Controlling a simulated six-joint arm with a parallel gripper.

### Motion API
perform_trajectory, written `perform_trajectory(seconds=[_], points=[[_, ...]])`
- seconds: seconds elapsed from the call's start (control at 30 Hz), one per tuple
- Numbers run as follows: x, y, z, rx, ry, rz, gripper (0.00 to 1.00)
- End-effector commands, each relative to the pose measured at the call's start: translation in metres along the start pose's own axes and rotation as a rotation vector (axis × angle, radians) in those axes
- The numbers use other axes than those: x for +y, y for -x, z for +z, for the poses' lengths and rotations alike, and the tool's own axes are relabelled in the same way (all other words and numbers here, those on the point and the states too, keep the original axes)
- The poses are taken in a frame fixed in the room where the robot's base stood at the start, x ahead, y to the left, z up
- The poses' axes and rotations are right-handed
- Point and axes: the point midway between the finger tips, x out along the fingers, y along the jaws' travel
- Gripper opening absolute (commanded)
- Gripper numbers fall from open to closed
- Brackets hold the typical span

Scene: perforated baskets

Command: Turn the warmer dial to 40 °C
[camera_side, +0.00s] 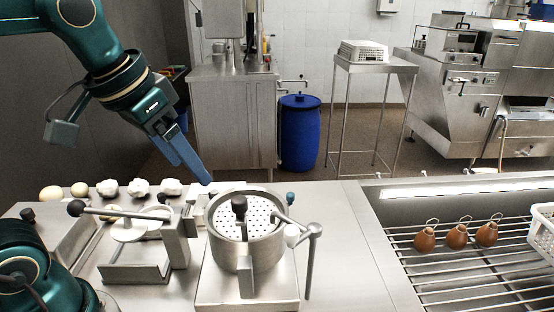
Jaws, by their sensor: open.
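I cannot make out the warmer dial or any temperature marks in the side view. A small dark blue knob (290,198) stands at the back right of the steel pot (246,250); whether it is a dial is unclear. My gripper (205,179) has long blue fingers pointing down and right, above the back edge of the bench, behind and left of the pot. It is open, with nothing seen between the fingers. The fingers overlap from this side.
A perforated plate (258,219) and a lever (312,262) belong to the pot. A steel press (176,246) stands left, with several pale lumps (140,188) behind it. Brown looped pieces (457,236) lie on the rack (440,284) at right, near a white basket (543,235).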

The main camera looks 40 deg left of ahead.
Motion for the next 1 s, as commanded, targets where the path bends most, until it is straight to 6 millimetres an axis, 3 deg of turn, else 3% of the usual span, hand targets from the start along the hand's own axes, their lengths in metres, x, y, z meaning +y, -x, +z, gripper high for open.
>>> perform_trajectory(seconds=[0.2,0.43,0.7,1.0], points=[[-0.026,-0.026,-0.049,-0.111,0.056,-0.023,0.80],[-0.062,-0.077,-0.078,-0.237,0.126,-0.034,0.80],[-0.098,-0.141,-0.076,-0.365,0.211,-0.032,0.80],[-0.107,-0.171,-0.058,-0.426,0.243,-0.026,0.80]])
